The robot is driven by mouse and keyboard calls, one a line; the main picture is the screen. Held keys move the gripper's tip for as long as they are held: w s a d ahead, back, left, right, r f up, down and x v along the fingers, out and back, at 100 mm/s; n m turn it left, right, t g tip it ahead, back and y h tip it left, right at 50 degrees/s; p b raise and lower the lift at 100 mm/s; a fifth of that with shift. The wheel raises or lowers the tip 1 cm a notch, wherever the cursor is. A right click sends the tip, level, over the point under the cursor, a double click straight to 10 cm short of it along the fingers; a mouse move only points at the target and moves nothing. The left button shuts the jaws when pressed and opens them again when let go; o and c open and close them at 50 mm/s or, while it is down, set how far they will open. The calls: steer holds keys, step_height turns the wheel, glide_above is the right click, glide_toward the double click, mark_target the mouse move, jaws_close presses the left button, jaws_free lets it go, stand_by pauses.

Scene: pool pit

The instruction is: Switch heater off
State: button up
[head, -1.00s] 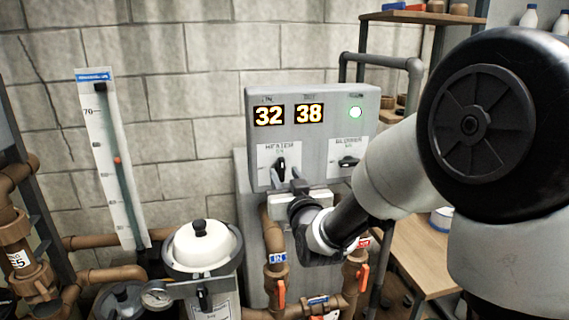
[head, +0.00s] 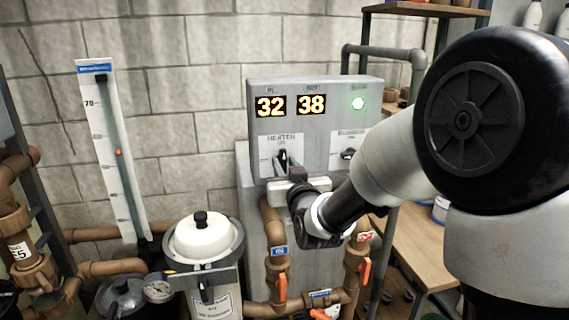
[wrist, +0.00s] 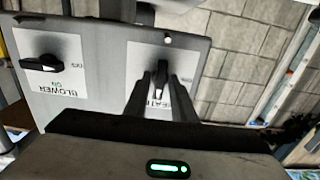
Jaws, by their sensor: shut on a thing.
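In the head view my gripper (head: 287,170) partly covers the knob. The lettering near the knob is too small and hidden to read its setting surely.
A second black knob, BLOWER (wrist: 41,63), is to the right of the heater knob in the head view (head: 347,153). Pipes with orange valve handles (head: 281,287) run below the box. A white-lidded filter pot (head: 203,240) stands at the lower left.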

steer(key=shift+f+n+b, duration=0.2)
steer(key=shift+n+b, duration=0.4)
steer(key=shift+b, duration=0.25)
steer(key=shift+n+b, duration=1.1)
steer(key=shift+n, duration=0.1)
steer(key=n+b, duration=0.5)
steer(key=n, duration=0.1)
steer(key=n+b, duration=0.3)
steer(key=n, duration=0.2)
steer(key=n+b, duration=0.1)
steer(key=n, duration=0.1)
steer(key=shift+n, duration=0.4)
steer(key=shift+r+n, duration=0.2)
steer(key=shift+n, duration=0.4)
steer(key=o, duration=0.8)
